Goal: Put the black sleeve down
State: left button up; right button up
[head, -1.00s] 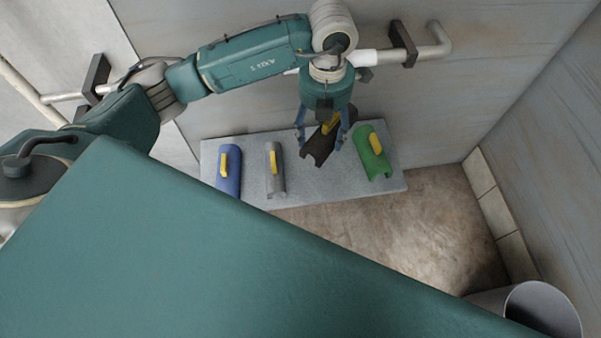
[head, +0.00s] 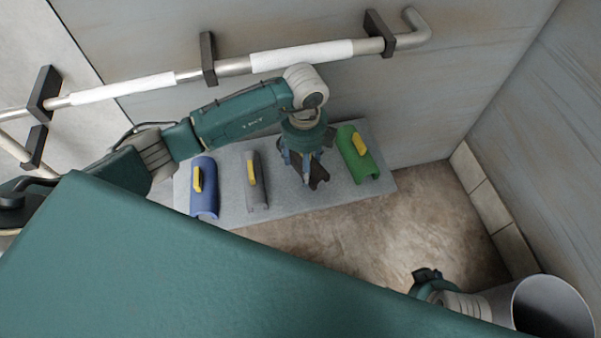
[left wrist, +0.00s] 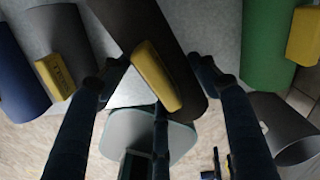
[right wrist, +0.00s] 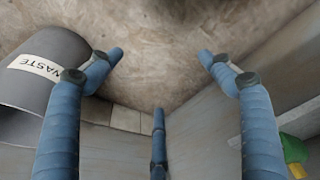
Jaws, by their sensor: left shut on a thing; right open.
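The black sleeve (head: 319,174) is in my left gripper (head: 304,178), over the grey board (head: 232,215) between the grey and green sleeves. In the left wrist view the fingers close on the yellow handle (left wrist: 157,78) of the dark sleeve (left wrist: 135,20). The sleeve looks low over the board, but I cannot tell whether it touches. The left gripper hides part of it in the head view. My right gripper (right wrist: 160,75) is open and empty, facing the brown floor; part of its arm shows at the lower right of the head view.
On the board stand a blue sleeve (head: 204,190), a grey sleeve (head: 257,182) and a green sleeve (head: 357,156), with yellow handles. A pipe (head: 232,67) with white wrapped parts runs along the wall. A grey waste bin (right wrist: 50,80) stands near the right gripper.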

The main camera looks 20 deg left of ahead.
pick_arm(q)
notch_tip(320, 180, down, 4)
jog(key=shift+r+b, duration=0.15)
jog(key=shift+b, duration=0.25)
jog(key=shift+f, duration=0.4)
pick_arm(e)
jog(key=shift+w+v, duration=0.15)
jog(key=shift+v, duration=0.75)
jog(key=shift+w+v, duration=0.15)
jog(key=shift+v, duration=0.8)
pick_arm(q)
jog(key=shift+f, duration=0.1)
jog(key=o, duration=1.2)
pick_arm(e)
jog(key=shift+r, duration=0.3)
pick_arm(q)
jog(key=shift+o, duration=0.2)
